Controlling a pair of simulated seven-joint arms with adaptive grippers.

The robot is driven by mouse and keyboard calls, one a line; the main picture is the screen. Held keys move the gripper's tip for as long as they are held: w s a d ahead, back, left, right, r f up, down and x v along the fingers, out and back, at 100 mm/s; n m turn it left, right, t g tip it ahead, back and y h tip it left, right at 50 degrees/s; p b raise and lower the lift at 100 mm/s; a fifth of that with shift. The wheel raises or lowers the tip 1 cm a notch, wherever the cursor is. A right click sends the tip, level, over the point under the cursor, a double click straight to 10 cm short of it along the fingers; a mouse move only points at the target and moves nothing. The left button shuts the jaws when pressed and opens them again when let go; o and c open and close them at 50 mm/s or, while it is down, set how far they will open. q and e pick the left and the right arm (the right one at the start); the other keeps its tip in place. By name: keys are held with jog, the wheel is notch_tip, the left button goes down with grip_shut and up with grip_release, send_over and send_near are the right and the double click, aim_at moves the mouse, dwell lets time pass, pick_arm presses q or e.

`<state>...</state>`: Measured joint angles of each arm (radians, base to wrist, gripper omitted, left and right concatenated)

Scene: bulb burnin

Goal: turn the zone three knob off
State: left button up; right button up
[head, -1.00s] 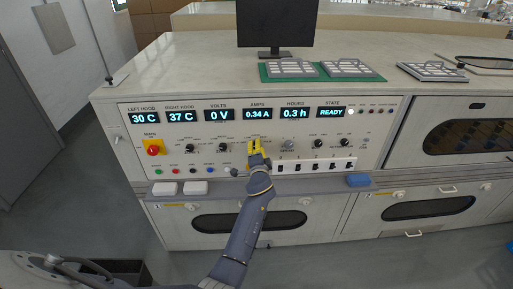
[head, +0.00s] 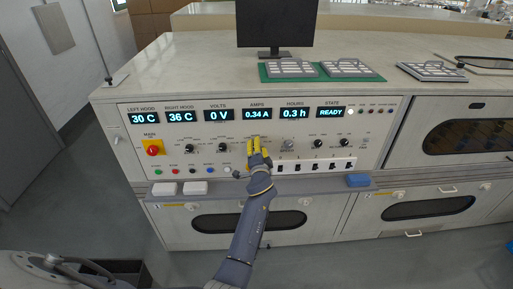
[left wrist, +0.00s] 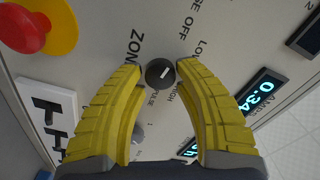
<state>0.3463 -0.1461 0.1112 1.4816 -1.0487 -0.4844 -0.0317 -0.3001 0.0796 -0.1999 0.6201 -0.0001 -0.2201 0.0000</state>
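A dark round knob (left wrist: 160,72) with a short white mark sits between my left gripper's fingertips in the left wrist view. Lettering around it includes ZONE, LOW, HIGH and PULSE; the zone number is hidden, and I cannot tell which label the mark points to. My left gripper (head: 257,142) is at the control panel below the AMPS display in the head view and hides this knob there. Its yellow fingers (left wrist: 159,66) are spread on either side of the knob, with what look like narrow gaps. My right gripper is in neither view.
The panel has a red main switch (head: 153,149) on yellow, neighbouring knobs (head: 223,147) and (head: 289,144), and a row of black rocker switches (head: 315,166) at lower right. A ledge below holds white blocks (head: 195,188) and a blue block (head: 358,180). A monitor (head: 277,22) stands on top.

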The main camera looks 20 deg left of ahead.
aim_at(257, 122)
pick_arm(q)
jog(key=o, duration=0.4)
jog(key=shift+s+a, duration=0.1)
jog(key=shift+a, duration=0.05)
jog(key=o, duration=0.5)
notch_tip(257, 122, up, 8)
jog(key=shift+f, duration=0.15)
jog(key=shift+c, duration=0.2)
jog(key=shift+r, duration=0.5)
jog(key=c, duration=0.5)
jog(key=shift+r, duration=0.7)
